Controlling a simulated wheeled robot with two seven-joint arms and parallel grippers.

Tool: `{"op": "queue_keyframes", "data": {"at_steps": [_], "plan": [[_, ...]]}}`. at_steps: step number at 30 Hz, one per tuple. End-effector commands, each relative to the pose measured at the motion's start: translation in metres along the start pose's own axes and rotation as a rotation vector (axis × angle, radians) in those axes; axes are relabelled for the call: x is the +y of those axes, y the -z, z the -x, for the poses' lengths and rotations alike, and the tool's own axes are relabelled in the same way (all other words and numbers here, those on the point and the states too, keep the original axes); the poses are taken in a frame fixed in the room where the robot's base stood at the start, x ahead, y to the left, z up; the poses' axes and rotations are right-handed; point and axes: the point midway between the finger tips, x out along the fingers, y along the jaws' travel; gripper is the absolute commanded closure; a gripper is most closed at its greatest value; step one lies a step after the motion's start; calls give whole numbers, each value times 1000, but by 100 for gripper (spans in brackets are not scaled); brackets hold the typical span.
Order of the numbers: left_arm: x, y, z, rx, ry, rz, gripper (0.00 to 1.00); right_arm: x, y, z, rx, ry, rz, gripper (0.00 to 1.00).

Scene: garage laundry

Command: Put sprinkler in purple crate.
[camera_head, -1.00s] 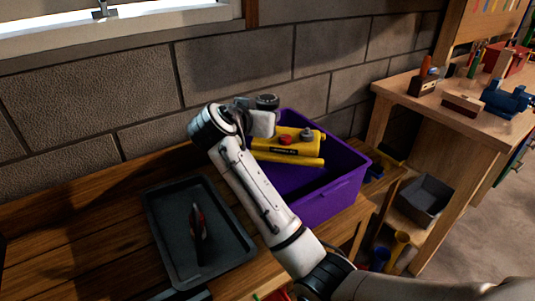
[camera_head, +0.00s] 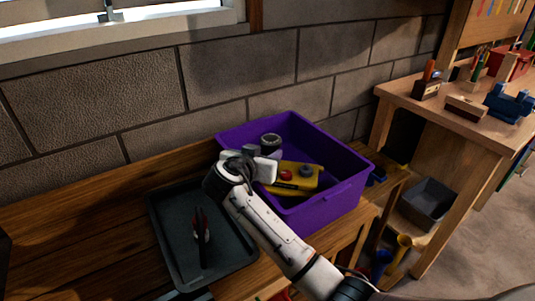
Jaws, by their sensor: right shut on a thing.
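The sprinkler (camera_head: 300,185) looks like a yellow body with a red knob and a grey knob on top. It is inside the open purple crate (camera_head: 335,206), below the rim. My right gripper (camera_head: 268,168) reaches over the crate's front left side and is shut on the sprinkler's left end. The fingertips and that end of the sprinkler are partly hidden by the gripper. I cannot tell whether the sprinkler touches the crate floor. My left gripper is not in view.
A dark tray (camera_head: 165,240) with red-handled pliers (camera_head: 201,235) lies left of my right arm on the wooden bench. A block wall stands behind. A workbench (camera_head: 440,108) with a blue vise (camera_head: 508,103) stands at right, with a grey bin (camera_head: 428,202) below.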

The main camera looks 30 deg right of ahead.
Motion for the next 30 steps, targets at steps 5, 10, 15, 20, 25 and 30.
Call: {"op": "queue_keyframes", "data": {"at_steps": [5, 10, 15, 20, 25, 30], "plan": [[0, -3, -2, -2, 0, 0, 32, 0, -2, -1, 0, 0, 0, 63], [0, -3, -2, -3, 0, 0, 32, 0, -2, -1, 0, 0, 0, 62], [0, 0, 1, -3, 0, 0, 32, 0, 2, 1, 0, 0, 0, 62], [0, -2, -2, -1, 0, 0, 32, -2, -1, 22, -2, 4, -2, 62], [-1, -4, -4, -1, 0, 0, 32, -1, -2, 59, -3, 4, -3, 62], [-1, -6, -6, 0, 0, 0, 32, -1, -1, 93, -3, 3, -3, 62]]}}
